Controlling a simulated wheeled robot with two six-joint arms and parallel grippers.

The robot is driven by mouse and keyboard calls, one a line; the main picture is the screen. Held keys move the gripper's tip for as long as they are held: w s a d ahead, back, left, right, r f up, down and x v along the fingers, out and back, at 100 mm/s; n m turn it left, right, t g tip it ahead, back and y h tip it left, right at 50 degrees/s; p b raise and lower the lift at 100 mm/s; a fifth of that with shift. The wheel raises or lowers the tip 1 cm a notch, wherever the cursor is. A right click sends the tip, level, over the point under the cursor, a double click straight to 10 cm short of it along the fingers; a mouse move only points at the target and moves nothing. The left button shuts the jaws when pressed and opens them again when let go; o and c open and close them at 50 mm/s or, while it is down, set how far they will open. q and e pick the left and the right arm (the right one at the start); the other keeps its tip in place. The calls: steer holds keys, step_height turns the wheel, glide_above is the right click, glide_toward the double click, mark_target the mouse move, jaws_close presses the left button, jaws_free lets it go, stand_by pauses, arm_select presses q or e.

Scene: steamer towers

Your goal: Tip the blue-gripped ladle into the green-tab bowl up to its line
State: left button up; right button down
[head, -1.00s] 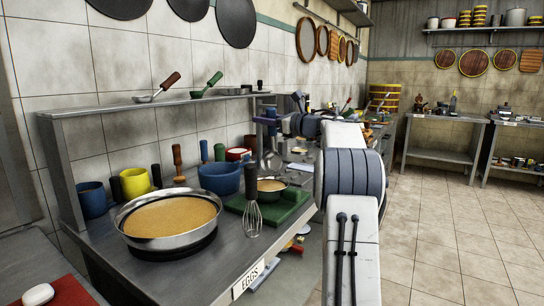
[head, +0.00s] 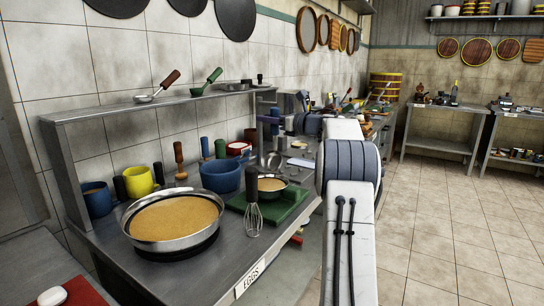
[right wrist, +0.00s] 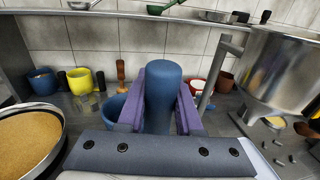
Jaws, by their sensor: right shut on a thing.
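My right gripper (head: 268,121) has purple fingers and is shut on the ladle's blue grip (right wrist: 165,92), which stands up between the fingers in the right wrist view. In the head view the gripper is above and behind a small metal bowl (head: 270,184) holding tan batter, which sits on a green board (head: 283,208). A green tab or a line on this bowl is too small to tell. A grey rounded shape hangs below the gripper; I cannot tell if it is the ladle's cup. My left gripper is not in view.
A wide pan (head: 173,244) of batter stands at the front left. A blue pot (head: 221,177), yellow cup (head: 139,181) and blue cup (head: 96,198) line the back. A whisk (head: 254,218) leans by the board. A metal vessel (right wrist: 285,65) stands right in the wrist view.

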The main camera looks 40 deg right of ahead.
steer(key=d+p, duration=0.1)
steer(key=p, duration=0.1)
steer(key=m+p, duration=0.1)
steer(key=shift+w+d+f+p, duration=0.1)
steer(key=shift+w+d+p, duration=0.25)
steer(key=shift+w+p, duration=0.05)
steer(key=d+m+p, duration=0.1)
steer(key=p, duration=0.2)
steer(key=w+d+f+m+p, duration=0.1)
steer(key=p, duration=0.2)
steer(key=shift+g, duration=0.4)
